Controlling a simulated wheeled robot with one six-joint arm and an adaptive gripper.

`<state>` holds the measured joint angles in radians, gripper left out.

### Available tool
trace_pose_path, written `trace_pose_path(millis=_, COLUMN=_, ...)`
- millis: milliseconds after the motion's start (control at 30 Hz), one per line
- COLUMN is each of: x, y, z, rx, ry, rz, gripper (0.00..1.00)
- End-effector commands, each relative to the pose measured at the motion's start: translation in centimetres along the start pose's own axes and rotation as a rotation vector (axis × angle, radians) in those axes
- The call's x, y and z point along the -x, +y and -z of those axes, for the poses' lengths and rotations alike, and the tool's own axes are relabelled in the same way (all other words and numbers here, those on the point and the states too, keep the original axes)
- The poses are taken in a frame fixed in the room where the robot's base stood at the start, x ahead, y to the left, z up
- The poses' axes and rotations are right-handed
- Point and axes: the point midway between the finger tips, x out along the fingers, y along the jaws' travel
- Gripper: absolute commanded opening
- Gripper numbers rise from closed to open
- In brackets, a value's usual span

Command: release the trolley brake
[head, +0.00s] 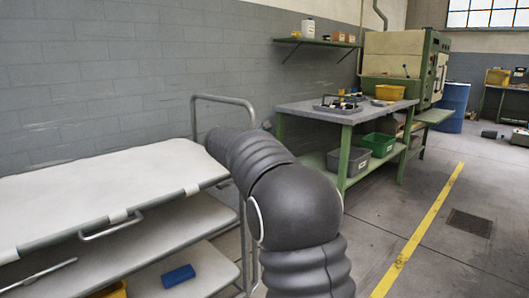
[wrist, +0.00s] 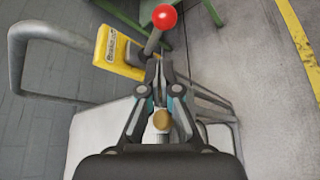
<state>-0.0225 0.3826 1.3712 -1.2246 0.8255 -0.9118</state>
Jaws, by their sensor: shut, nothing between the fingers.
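The trolley (head: 120,190) stands at the left in the head view, with white shelves and a grey tube handle (head: 225,98). In the wrist view, a yellow brake housing (wrist: 118,58) with a dark-lettered label sits near the handle's tube (wrist: 42,27). A grey lever (wrist: 152,42) with a red ball knob (wrist: 164,17) rises beside it. My gripper (wrist: 160,64) is shut and empty, its fingertips at the lever's lower part, below the red ball in the picture. I cannot tell whether they touch it. In the head view my arm hides the gripper and brake.
A green-legged workbench (head: 345,112) with a tray (head: 338,107) and a yellow bin (head: 390,92) stands beyond the trolley. Grey (head: 349,162) and green (head: 378,145) bins sit beneath. A blue box (head: 178,275) lies on a lower trolley shelf. The floor at right, by the yellow line (head: 425,225), is clear.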

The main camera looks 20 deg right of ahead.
Motion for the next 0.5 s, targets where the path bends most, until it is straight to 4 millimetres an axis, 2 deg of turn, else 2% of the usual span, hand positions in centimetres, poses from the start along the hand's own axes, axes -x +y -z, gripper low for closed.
trace_pose_path(millis=200, x=2.7, y=1.0, z=0.1, rx=-0.002, ry=-0.002, rz=0.002, gripper=0.0)
trace_pose_path(millis=500, x=3.7, y=1.4, z=0.3, rx=-0.001, ry=-0.003, rz=0.004, gripper=0.0)
